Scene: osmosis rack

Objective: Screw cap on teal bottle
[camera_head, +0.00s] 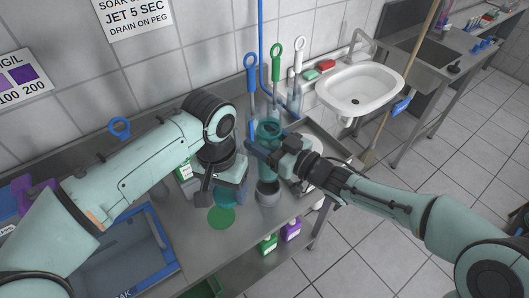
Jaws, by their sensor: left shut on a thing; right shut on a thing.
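The teal bottle (268,168) stands upright near the middle of the bench, with a ring-like top (268,127) and a grey base (268,192). My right gripper (258,150) comes in from the right and is shut on the bottle at its upper part. My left gripper (222,186) points down just left of the bottle and is shut on a small teal piece (226,197). The gripper hides most of this piece, and I cannot tell for sure that it is the cap. The two grippers are close together.
A green disc (221,217) lies by the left gripper. Blue, green and white-handled brushes (276,62) stand behind the bottle. A white sink (358,88) is at the right and a blue-rimmed basin (160,232) at the left. The bench front edge is near.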

